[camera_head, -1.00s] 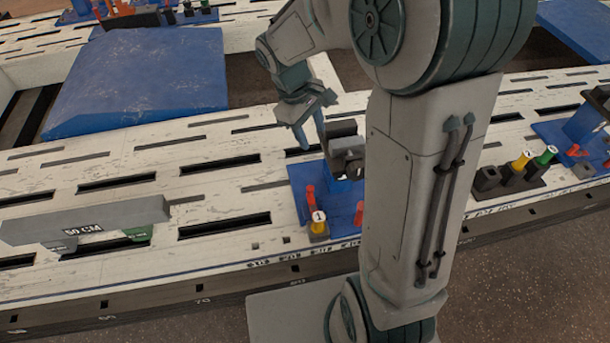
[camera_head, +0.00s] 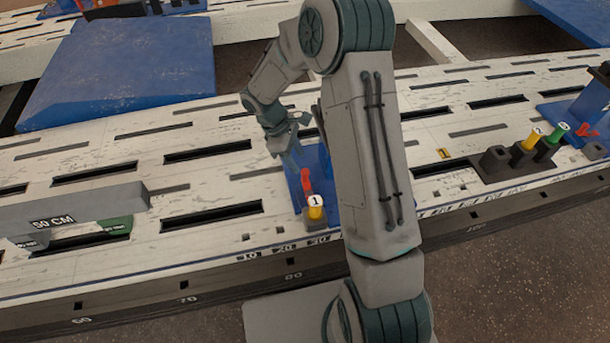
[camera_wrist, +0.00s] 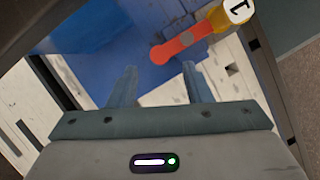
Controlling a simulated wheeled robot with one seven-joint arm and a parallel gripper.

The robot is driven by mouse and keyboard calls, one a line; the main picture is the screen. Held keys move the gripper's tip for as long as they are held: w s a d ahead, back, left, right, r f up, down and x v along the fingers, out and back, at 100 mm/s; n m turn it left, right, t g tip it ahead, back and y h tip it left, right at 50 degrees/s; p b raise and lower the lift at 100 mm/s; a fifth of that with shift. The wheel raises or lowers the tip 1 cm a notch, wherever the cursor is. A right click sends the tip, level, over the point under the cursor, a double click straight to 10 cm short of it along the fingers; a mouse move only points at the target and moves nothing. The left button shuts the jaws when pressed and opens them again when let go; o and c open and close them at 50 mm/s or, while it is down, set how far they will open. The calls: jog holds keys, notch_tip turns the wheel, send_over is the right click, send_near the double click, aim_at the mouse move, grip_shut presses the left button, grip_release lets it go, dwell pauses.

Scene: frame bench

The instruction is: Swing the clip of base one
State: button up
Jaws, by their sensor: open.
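Base one is a blue base (camera_head: 294,188) on the white slotted bench, partly hidden behind my arm. Its red clip (camera_head: 306,184) stands beside a yellow cap marked 1 (camera_head: 315,207). In the wrist view the red clip (camera_wrist: 186,42) runs from the yellow cap (camera_wrist: 218,20) over the blue plate (camera_wrist: 135,55). My gripper (camera_wrist: 160,80) is open and empty, its fingertips short of the clip in that view. In the head view my gripper (camera_head: 287,148) is over the back left of the base. I see no contact with the clip.
A grey 50 CM bar (camera_head: 75,208) lies on the bench at left. A dark holder with yellow and green caps (camera_head: 512,162) and another blue base (camera_head: 570,115) with a red clip are at right. A blue panel (camera_head: 125,68) lies behind.

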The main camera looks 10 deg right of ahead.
aim_at(304, 171)
jog(key=b+x, duration=0.1)
jog(key=x, duration=0.6)
jog(key=shift+b, duration=0.35)
grip_shut()
